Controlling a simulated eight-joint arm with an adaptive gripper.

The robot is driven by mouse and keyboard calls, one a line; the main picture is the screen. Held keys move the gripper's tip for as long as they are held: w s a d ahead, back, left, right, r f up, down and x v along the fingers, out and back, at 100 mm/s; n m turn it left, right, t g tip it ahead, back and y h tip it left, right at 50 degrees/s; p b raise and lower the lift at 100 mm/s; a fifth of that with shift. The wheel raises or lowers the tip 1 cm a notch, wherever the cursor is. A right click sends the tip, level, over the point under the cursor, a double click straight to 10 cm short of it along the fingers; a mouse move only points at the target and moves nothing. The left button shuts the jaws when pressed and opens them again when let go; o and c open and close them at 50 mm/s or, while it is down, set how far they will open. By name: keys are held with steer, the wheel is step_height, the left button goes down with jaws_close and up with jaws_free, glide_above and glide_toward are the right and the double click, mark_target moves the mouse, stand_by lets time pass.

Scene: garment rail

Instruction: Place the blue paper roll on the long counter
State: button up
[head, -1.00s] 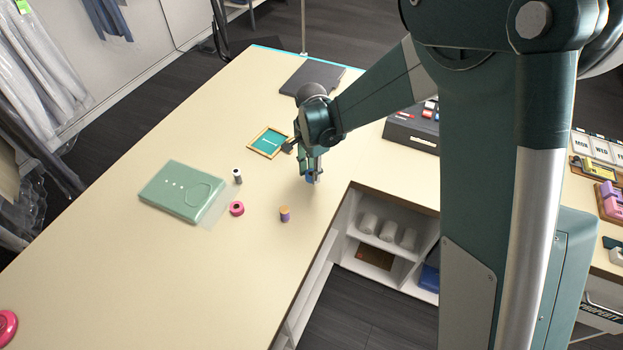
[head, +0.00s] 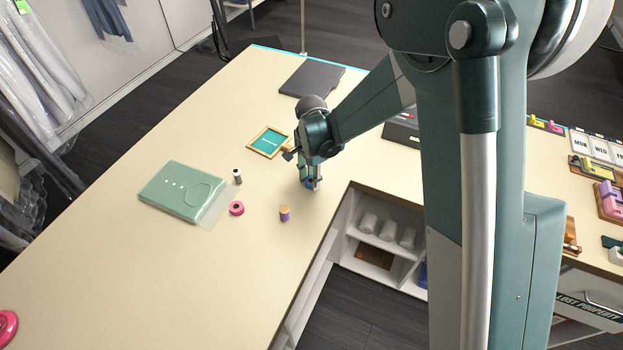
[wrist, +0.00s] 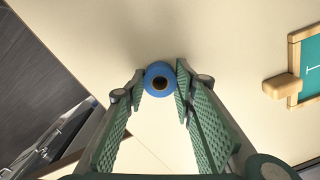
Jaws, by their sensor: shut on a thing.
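The blue paper roll (wrist: 149,72) shows end-on between my fingertips in the wrist view, with a dark core hole. In the head view the roll (head: 310,184) shows as a small blue patch low in my gripper (head: 312,180). My gripper (wrist: 160,82) is shut on the roll and points down over the long counter (head: 255,230), near its inner edge. I cannot tell whether the roll's lower end touches the cream counter top.
A wood-framed teal board (head: 268,142) lies close by on the left. A purple spool (head: 284,213), a pink ring (head: 236,208), a dark-and-white spool (head: 238,176) and a green folder (head: 183,190) lie on the counter. Open shelves (head: 380,240) stand below the inner edge.

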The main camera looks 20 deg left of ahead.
steer(key=shift+f, duration=0.15)
steer(key=o, duration=0.8)
steer(key=shift+r, duration=6.15)
